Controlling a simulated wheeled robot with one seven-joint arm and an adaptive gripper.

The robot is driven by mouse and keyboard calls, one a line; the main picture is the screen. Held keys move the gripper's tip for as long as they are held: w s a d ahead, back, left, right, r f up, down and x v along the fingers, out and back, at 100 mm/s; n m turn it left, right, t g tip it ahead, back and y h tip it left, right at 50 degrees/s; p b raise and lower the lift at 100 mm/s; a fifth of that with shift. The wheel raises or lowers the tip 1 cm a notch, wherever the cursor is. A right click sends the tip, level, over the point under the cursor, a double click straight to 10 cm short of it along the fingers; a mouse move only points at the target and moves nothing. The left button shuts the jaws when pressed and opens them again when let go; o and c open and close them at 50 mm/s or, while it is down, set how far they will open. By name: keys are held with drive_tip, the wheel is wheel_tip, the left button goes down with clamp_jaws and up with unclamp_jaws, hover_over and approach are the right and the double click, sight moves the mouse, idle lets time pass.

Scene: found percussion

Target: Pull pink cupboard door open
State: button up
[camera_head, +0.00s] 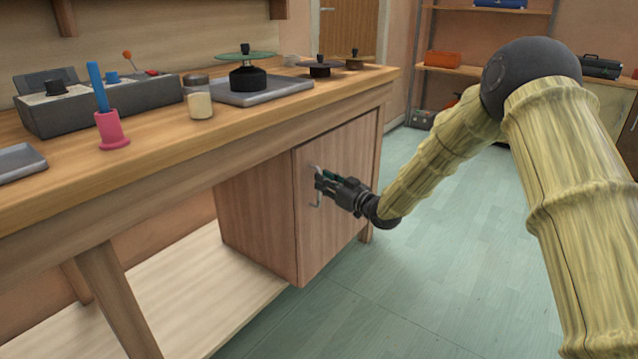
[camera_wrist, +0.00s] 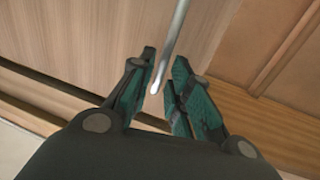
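The pink cupboard door (camera_head: 340,175) is the pinkish wooden front of the cupboard under the workbench. It looks closed, flush with the cupboard body. A thin metal bar handle (camera_head: 316,187) stands upright near the door's left edge. My gripper (camera_head: 320,180) is at this handle, reaching in from the right. In the wrist view my gripper (camera_wrist: 164,60) has its two green-padded fingers apart. The handle (camera_wrist: 175,45) runs between them, its rounded end nearer the left finger. I see a gap on the right finger's side. In the head view the fingers hide part of the handle.
The wooden workbench top (camera_head: 160,160) overhangs the cupboard. It holds a pink holder (camera_head: 112,130), a glass jar (camera_head: 199,100) and a grey tray (camera_head: 265,92). The green floor (camera_head: 400,290) in front of the door is clear. Shelves (camera_head: 470,72) stand at the back.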

drive_tip(key=shift+b+x, duration=0.35)
drive_tip(key=shift+x, duration=1.25)
drive_tip(key=shift+c, duration=0.4)
clamp_jaws()
